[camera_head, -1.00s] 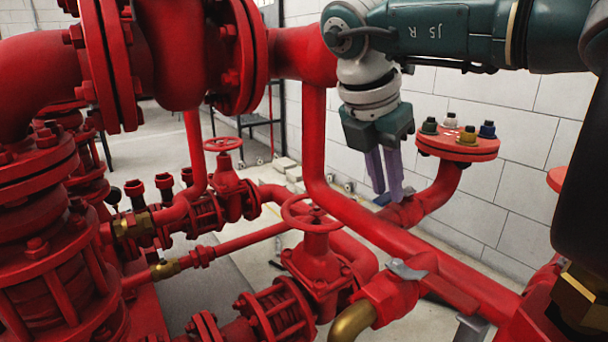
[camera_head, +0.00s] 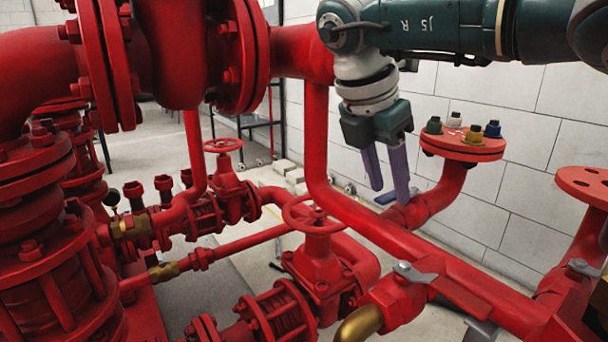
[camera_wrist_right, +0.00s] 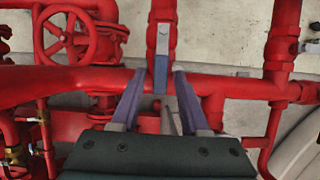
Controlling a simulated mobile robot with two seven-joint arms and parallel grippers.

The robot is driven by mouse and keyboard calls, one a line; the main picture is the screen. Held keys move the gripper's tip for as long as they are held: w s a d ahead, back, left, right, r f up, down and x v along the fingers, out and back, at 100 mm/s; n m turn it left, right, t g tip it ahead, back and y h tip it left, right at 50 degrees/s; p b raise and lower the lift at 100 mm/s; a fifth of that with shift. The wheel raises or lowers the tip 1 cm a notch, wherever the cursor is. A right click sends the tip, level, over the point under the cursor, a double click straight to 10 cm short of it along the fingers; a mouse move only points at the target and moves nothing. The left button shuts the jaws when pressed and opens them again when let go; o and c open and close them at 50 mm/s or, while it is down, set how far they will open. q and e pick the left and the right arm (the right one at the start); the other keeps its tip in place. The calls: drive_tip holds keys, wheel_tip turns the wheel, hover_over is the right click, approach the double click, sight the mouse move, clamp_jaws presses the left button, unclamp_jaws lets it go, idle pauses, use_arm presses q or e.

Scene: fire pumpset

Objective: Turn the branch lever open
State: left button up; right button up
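My right gripper (camera_head: 388,188) points down over the sloping red pipe, its two purple-grey fingers spread apart and empty. It also shows in the right wrist view (camera_wrist_right: 160,75) with a clear gap between the fingers. A blue-grey lever (camera_wrist_right: 162,62) lies in line with that gap, on a red branch pipe. In the head view part of this lever (camera_head: 384,199) shows beside the fingertips; the rest is hidden. I cannot tell whether the fingers touch it. Another lever valve (camera_head: 408,272), with grey hub and red handle, sits nearer on the same pipe. My left gripper is not in view.
A red round handwheel (camera_head: 313,214) stands left of the gripper. A red flange with several coloured caps (camera_head: 463,153) is close on its right, and another red flange (camera_head: 587,184) is farther right. The large red pump (camera_head: 175,50) fills the upper left.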

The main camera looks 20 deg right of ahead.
drive_tip(key=shift+o, duration=0.4)
drive_tip(key=p+v, duration=0.1)
drive_tip(key=v, duration=0.9)
drive_tip(key=shift+p, duration=0.35)
